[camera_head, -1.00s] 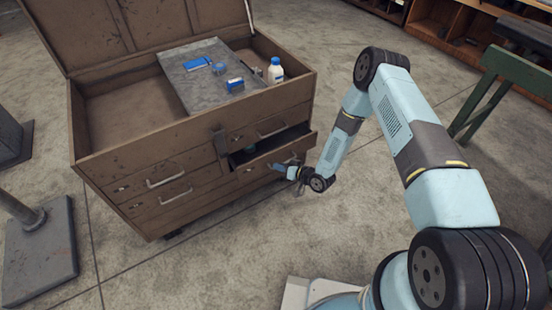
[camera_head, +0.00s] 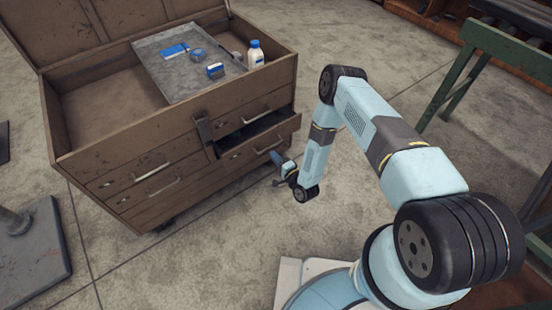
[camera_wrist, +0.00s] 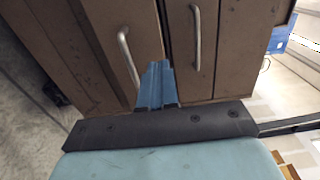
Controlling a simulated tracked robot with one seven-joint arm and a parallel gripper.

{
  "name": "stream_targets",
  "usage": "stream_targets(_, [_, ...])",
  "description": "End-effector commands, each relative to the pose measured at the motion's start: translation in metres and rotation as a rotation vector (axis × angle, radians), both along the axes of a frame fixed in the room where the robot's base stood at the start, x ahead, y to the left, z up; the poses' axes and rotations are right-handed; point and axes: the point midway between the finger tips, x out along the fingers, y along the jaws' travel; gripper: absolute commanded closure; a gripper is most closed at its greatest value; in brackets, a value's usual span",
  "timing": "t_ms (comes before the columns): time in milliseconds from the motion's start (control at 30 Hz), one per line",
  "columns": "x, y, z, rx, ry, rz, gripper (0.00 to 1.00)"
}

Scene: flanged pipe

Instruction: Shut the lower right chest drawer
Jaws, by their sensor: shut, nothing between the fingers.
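The brown chest (camera_head: 130,150) stands with its lid up. Its lower right drawer (camera_head: 240,158) sticks out, with a dark gap above its front; its bar handle (camera_head: 268,144) faces my side. In the wrist view that drawer front (camera_wrist: 100,25) and its handle (camera_wrist: 128,58) lie just beyond the fingers, to the left. The upper right drawer (camera_head: 228,116) looks closed, and its handle also shows in the wrist view (camera_wrist: 196,38). My gripper (camera_head: 276,158) is shut and empty in front of the lower right drawer; the blue fingers also show in the wrist view (camera_wrist: 157,72). Contact cannot be told.
A grey board (camera_head: 175,80) across the chest's top carries small blue items, with a white bottle (camera_head: 255,54) beside it. A green trestle (camera_head: 460,75) stands at the right. A grey post base (camera_head: 30,255) is at the left. Floor before the chest is clear.

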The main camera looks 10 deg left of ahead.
Motion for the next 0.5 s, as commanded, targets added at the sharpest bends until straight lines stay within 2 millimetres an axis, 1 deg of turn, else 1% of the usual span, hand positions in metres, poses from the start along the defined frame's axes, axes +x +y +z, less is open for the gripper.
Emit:
stream_targets(33, [0.006,0.008,0.001,-0.001,-0.004,0.002,1.0])
stream_targets(200, [0.027,0.029,0.001,-0.001,-0.004,0.003,1.0])
stream_targets(500, [0.06,0.062,0.001,-0.001,-0.003,0.003,1.0])
